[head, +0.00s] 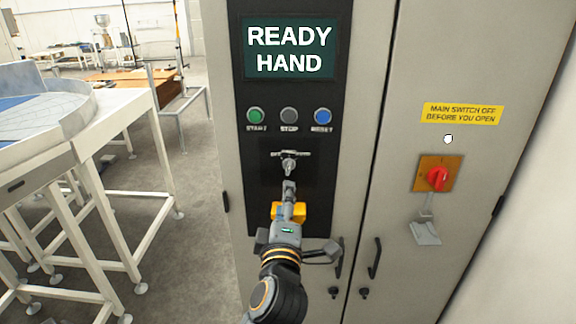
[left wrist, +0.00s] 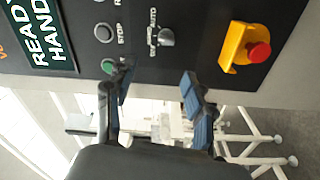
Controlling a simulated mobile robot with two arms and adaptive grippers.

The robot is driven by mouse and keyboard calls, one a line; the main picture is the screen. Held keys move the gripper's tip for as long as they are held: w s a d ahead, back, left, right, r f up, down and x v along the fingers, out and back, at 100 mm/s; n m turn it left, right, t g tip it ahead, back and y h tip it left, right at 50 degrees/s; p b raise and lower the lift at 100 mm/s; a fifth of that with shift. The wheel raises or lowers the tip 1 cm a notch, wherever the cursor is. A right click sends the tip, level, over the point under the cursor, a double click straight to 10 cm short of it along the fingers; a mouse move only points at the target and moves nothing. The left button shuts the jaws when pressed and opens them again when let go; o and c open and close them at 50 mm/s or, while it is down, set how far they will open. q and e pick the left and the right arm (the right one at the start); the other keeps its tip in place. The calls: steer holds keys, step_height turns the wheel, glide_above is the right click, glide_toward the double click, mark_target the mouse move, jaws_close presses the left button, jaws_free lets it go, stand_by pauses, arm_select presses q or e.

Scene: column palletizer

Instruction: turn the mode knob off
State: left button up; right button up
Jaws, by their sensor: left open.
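The silver mode knob (head: 289,166) sits on the black panel of the grey cabinet, under a small printed scale. In the left wrist view the knob (left wrist: 166,38) shows beside the sideways lettering, where AUTO can be read. Its exact pointing direction is too small to tell. The display (head: 290,48) reads READY HAND. My left gripper (head: 289,187) is just below the knob in the head view. In the left wrist view its two fingers (left wrist: 157,76) are apart and empty, with the knob beyond their tips, not between them. My right gripper is not in view.
Green, grey and blue buttons (head: 289,115) sit above the knob. A yellow emergency-stop housing (head: 302,211) with a red button (left wrist: 259,52) is below it, partly behind my gripper. A red main switch (head: 438,179) is at right. A white-framed conveyor (head: 120,107) stands left.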

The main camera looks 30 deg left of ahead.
mark_target(288, 171)
arm_select(q)
steer(key=p+x, duration=0.1)
steer(key=x, duration=0.3)
steer(key=p+x, duration=0.1)
steer(key=x, duration=0.3)
steer(key=f+p+x, duration=0.1)
steer(key=p+x, duration=0.1)
steer(key=x, duration=0.2)
steer(key=shift+w+a, duration=0.1)
steer(key=shift+w, duration=0.3)
steer(key=shift+w+a+h, duration=0.25)
steer(key=shift+w+h, duration=0.05)
steer(key=shift+w, duration=0.1)
jaws_close()
